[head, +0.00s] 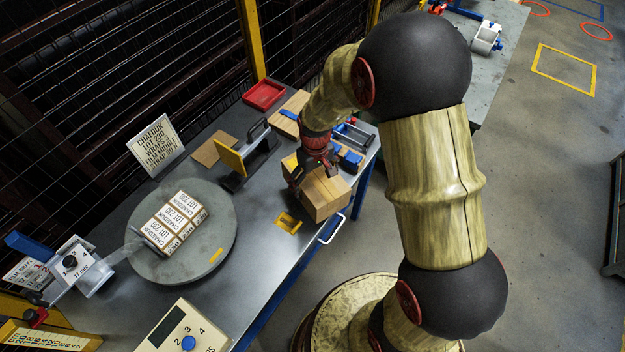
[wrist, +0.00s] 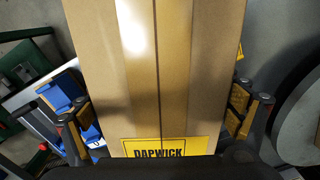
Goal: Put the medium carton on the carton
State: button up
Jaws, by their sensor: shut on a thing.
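A brown cardboard carton, taken as the medium carton (head: 326,197), is at the front edge of the bench in the head view. My gripper (head: 313,168) is shut on it from above. In the wrist view the same carton (wrist: 190,70) fills the middle between my fingers, with a yellow DAPWICK label low on it. Whether its underside touches the bench is hidden. Another brown box (head: 290,118) lies behind my gripper, partly hidden by my arm.
A clamp-like device with a yellow plate (head: 230,160) stands between the turntable and my gripper. A red tray (head: 264,94), a flat brown piece (head: 212,149) and a lettered sign (head: 155,145) are toward the back. A yellow label (head: 288,222) marks bare bench near the carton.

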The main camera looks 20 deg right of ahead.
aim_at(318, 181)
jog(key=r, duration=0.1)
jog(key=s+r, duration=0.1)
jog(key=s+r+p, duration=0.1)
jog(key=r, duration=0.1)
jog(key=shift+s, duration=0.25)
jog(key=s+r, duration=0.1)
jog(key=s, duration=0.1)
jog(key=s+r+p, duration=0.1)
jog(key=s, duration=0.1)
jog(key=s+p, duration=0.1)
jog(key=s, duration=0.2)
jog(key=shift+s+r, duration=0.1)
jog(key=shift+r, duration=0.3)
jog(key=shift+s+r, duration=0.35)
jog(key=shift+s, duration=0.55)
